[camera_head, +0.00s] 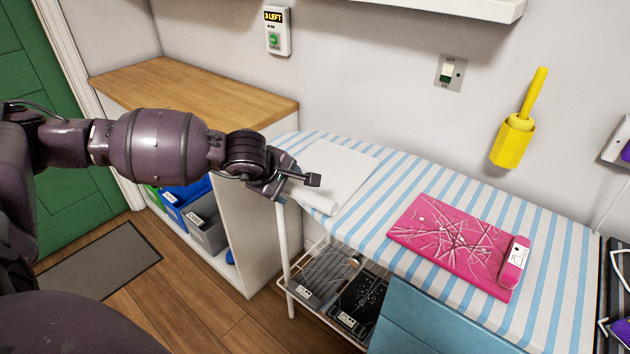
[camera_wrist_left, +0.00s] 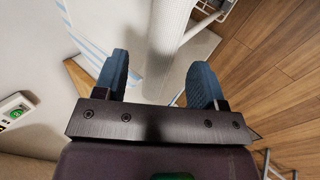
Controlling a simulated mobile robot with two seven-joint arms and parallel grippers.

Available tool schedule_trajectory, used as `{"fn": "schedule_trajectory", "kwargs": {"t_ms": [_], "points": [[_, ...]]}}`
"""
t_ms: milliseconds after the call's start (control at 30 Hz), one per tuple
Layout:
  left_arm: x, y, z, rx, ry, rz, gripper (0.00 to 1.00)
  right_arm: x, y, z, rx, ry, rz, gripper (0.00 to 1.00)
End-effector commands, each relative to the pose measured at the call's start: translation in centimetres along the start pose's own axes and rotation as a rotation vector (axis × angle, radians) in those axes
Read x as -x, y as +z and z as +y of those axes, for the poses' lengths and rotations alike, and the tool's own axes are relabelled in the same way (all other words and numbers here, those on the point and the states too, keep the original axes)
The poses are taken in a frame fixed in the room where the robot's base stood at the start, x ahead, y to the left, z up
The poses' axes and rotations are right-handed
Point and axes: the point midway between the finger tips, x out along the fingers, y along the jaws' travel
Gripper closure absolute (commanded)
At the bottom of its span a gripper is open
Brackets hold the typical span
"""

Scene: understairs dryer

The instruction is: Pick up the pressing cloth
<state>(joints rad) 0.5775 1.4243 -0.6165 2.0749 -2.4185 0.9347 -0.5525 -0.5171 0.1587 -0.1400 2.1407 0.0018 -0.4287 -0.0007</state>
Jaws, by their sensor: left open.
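The pressing cloth, a white sheet (camera_head: 345,170), lies at the left end of the blue-and-white striped ironing board (camera_head: 395,190). Its near edge looks rolled or folded and hangs slightly at the board's edge. My left gripper (camera_head: 312,180) is over the cloth's left edge and hides part of it. In the left wrist view the fingers of my left gripper (camera_wrist_left: 160,72) are apart, with the white cloth (camera_wrist_left: 170,30) ahead of and between them. I cannot tell whether they touch it. My right gripper is not in view.
A pink scratched mat (camera_head: 450,240) lies on the board to the right. A wooden-topped cabinet (camera_head: 180,90) stands behind my left arm. A wire rack with grey and black trays (camera_head: 325,275) and a blue box (camera_head: 430,320) are below the board. A yellow holder (camera_head: 512,140) hangs on the wall.

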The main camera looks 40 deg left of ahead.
Motion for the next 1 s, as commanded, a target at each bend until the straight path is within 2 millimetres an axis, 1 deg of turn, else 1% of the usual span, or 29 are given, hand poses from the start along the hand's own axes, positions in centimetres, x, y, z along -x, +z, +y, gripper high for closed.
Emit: {"fn": "schedule_trajectory", "kwargs": {"t_ms": [33,100,200,267,467,567,800,833,1000], "points": [[-1.2,0.0,-0.5,0.001,-0.008,0.000,0.36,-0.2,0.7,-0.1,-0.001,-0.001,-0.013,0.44],[-2.3,-0.1,-0.6,0.002,-0.009,0.000,0.36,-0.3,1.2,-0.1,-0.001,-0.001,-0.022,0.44],[-3.4,0.0,-0.5,0.002,-0.008,-0.002,0.36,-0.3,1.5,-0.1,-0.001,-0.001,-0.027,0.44],[-3.6,-0.1,-0.5,0.001,-0.006,-0.001,0.36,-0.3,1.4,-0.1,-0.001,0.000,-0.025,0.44],[-3.4,-0.1,-0.2,0.001,-0.002,0.000,0.36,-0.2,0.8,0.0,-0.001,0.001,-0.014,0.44],[-3.4,-0.1,-0.2,0.001,-0.002,0.000,0.50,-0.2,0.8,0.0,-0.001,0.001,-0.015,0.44],[-3.4,-0.1,-0.3,0.001,-0.003,-0.001,0.86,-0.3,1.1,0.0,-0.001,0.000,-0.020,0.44],[-3.4,-0.1,-0.3,0.001,-0.003,0.000,0.90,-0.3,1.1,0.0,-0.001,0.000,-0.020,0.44],[-3.4,-0.1,-0.2,0.001,-0.002,-0.001,0.90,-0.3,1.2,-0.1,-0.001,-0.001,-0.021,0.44]]}}
